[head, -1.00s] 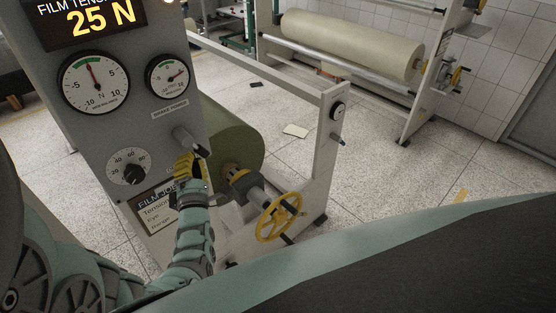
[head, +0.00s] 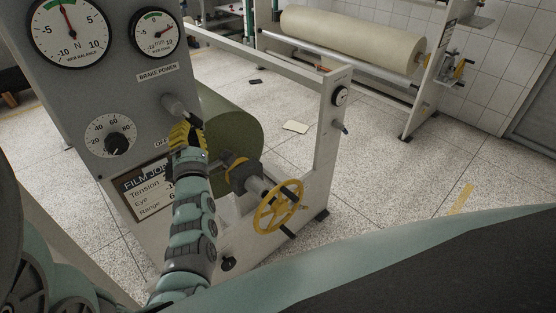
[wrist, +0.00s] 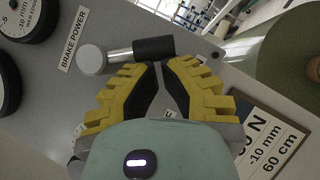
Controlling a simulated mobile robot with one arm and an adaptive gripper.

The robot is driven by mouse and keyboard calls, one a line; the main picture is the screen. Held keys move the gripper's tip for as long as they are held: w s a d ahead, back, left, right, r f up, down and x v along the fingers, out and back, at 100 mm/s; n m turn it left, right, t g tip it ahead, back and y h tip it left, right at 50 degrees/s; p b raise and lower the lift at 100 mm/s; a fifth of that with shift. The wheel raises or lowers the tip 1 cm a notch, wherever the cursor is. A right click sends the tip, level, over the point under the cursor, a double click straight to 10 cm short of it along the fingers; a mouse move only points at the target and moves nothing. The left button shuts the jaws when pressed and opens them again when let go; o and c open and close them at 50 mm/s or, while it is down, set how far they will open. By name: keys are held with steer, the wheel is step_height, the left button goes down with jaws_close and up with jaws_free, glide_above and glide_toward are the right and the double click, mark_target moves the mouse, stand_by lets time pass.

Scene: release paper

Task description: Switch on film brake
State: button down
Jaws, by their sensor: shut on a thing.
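The grey control panel (head: 75,85) stands at the left in the head view. Below the "BRAKE POWER" label (head: 157,72), the brake lever (head: 172,104) sticks out, with a metal hub and a black grip. In the wrist view the hub (wrist: 92,59) is at the left and the black grip (wrist: 153,47) points right. My gripper (head: 187,128) has yellow toothed fingers with black pads. It is shut on the lever near the black grip; in the wrist view its fingertips (wrist: 162,66) are just below the grip. The fingers hide part of an "OFF" mark (head: 162,142).
A green film roll (head: 235,123) and a yellow handwheel (head: 279,207) stand right of the panel. A black dial (head: 117,144) and a film job plate (head: 142,188) are close by. A second roll stand (head: 350,42) is at the back.

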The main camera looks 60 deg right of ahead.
steer(key=shift+s+a+r+b, duration=0.1)
steer(key=shift+a+r+b, duration=0.15)
steer(key=shift+r+b, duration=0.85)
steer(key=shift+f+b, duration=0.4)
steer(key=shift+f, duration=0.15)
